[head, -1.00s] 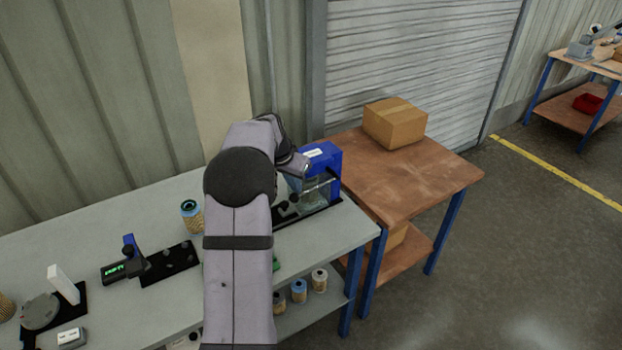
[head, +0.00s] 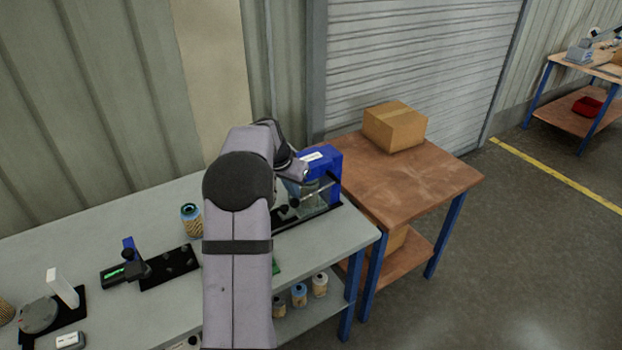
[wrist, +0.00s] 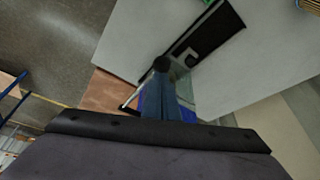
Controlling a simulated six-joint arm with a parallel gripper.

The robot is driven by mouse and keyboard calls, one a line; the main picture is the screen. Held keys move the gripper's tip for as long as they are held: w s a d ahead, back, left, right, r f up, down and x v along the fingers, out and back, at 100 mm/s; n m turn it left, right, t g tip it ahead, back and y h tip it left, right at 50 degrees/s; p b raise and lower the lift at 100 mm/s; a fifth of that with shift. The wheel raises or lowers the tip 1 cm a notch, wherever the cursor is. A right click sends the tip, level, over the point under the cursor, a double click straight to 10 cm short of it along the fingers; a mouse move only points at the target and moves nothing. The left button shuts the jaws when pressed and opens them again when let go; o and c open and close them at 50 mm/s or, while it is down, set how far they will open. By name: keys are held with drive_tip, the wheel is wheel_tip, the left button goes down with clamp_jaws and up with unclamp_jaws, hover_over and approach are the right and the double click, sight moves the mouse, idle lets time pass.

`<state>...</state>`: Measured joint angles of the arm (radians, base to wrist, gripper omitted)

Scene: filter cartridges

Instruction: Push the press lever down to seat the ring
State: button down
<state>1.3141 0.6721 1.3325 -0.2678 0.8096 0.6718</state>
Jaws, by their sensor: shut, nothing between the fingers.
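The blue press (head: 326,160) stands on a black base plate at the right end of the grey bench. The ring cannot be made out; the fingers and arm hide part of the press.
A blue-topped filter cartridge (head: 191,218) stands on the bench left of my arm. A black fixture plate (head: 170,265) and a dark device with a green display (head: 125,270) lie further left. A wooden table with a cardboard box (head: 394,126) adjoins at right.

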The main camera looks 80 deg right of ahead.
wheel_tip(320, 180, up, 10)
drive_tip(key=p, duration=0.6)
drive_tip(key=shift+f+p, duration=0.15)
drive_tip(key=shift+p, duration=0.2)
idle(0.4)
drive_tip(key=w+a+f+n+t+y+b, duration=0.15)
drive_tip(key=w+a+n, duration=0.35)
drive_tip(key=w+a, duration=0.7)
drive_tip(key=w+a+f+n+t+y, duration=0.15)
drive_tip(key=w+a+n, duration=0.25)
drive_tip(key=w+a, duration=0.8)
drive_tip(key=s+a+f+n+g, duration=0.1)
drive_tip(key=a+n, duration=0.2)
drive_tip(key=a, duration=0.7)
drive_tip(key=s+a+f+n, duration=0.2)
drive_tip(key=a+n, duration=0.1)
drive_tip(key=a, duration=0.6)
drive_tip(key=s+a+f+n, duration=0.2)
drive_tip(key=s+a+n, duration=0.1)
drive_tip(key=a, duration=0.4)
drive_tip(key=s+a+f+n+y+b, duration=0.1)
drive_tip(key=s+a+n, duration=0.2)
drive_tip(key=s+a, duration=0.3)
drive_tip(key=shift+s+a+f+g, duration=0.15)
drive_tip(key=shift+a+f+g, duration=0.25)
drive_tip(key=shift+a, duration=0.55)
